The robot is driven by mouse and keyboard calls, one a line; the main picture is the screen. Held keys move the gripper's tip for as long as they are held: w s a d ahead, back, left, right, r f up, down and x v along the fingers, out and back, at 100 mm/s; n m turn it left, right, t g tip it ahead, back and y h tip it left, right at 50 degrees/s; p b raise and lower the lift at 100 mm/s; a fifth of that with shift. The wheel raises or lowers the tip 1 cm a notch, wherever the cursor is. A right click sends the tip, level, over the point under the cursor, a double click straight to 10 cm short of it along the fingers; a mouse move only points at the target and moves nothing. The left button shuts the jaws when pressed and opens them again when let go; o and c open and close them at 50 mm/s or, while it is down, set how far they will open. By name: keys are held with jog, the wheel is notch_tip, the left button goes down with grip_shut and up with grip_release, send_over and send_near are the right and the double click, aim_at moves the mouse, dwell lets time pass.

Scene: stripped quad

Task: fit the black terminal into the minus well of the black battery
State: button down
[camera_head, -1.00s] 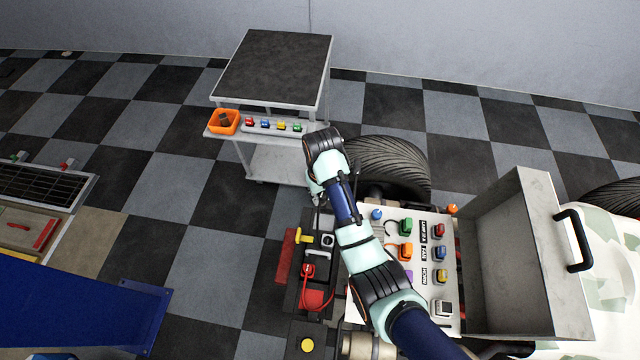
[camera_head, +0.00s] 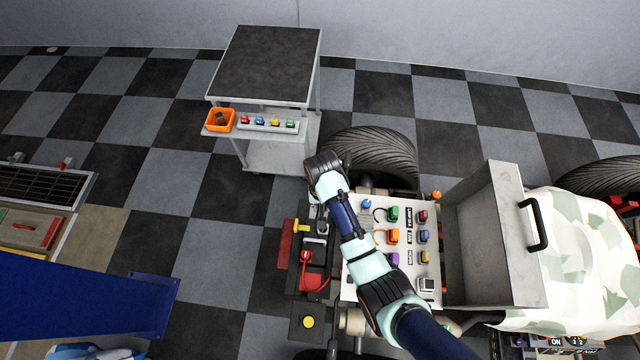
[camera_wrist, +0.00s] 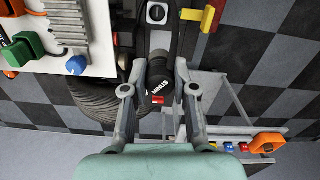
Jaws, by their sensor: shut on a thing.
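My gripper (camera_wrist: 158,92) is shut on the black terminal (camera_wrist: 158,76), a dark cylinder with white lettering and a small red patch, in the wrist view. The minus well is not clearly visible. The held terminal appears apart from the battery.
A white panel (camera_head: 352,285) with colored plugs and an open metal lid (camera_head: 480,240) stand right of the bay. A yellow-and-red handle (camera_wrist: 212,15) is near the bay.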

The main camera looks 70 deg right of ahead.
jog(key=shift+s+a+r+m+p, duration=0.3)
jog(key=shift+a+r+m+p, duration=0.1)
jog(key=shift+p, duration=0.1)
jog(key=shift+s+a+f+m, duration=0.15)
jog(key=shift+a+f+m, duration=0.05)
jog(key=shift+f+m, duration=0.2)
jog(key=shift+f, duration=0.1)
notch_tip(320, 180, down, 8)
jog(key=b, duration=0.4)
jog(key=shift+b, duration=0.35)
